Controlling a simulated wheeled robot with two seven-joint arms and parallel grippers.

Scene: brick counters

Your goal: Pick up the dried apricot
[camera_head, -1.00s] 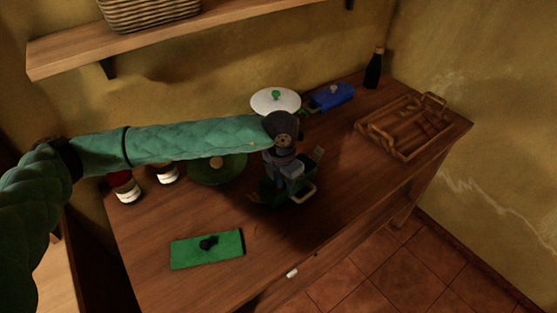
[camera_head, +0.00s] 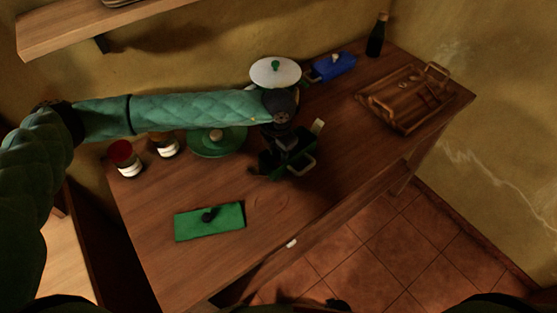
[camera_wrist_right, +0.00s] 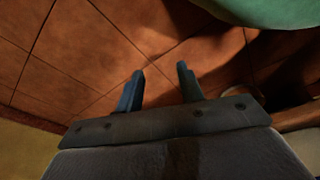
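I cannot make out a dried apricot for certain in any view. A small dark lump (camera_head: 209,215) lies on a green board (camera_head: 232,218) at the front left of the wooden counter; it is too small to identify. My left gripper (camera_head: 284,152) points down at a dark green container with handles (camera_head: 302,168), in the middle of the counter. Its fingers are dark and overlap the container, so their opening and anything between them are hidden. My right gripper (camera_wrist_right: 160,82) is open and empty above the tiled floor in the right wrist view.
Behind the container stand a white lidded pot (camera_head: 275,72), a blue box-shaped dish (camera_head: 334,66) and a dark bottle (camera_head: 376,38). A wooden tray (camera_head: 405,98) is at right. Two jars (camera_head: 124,160) and a green round dish (camera_head: 217,142) stand left. The front middle counter is clear.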

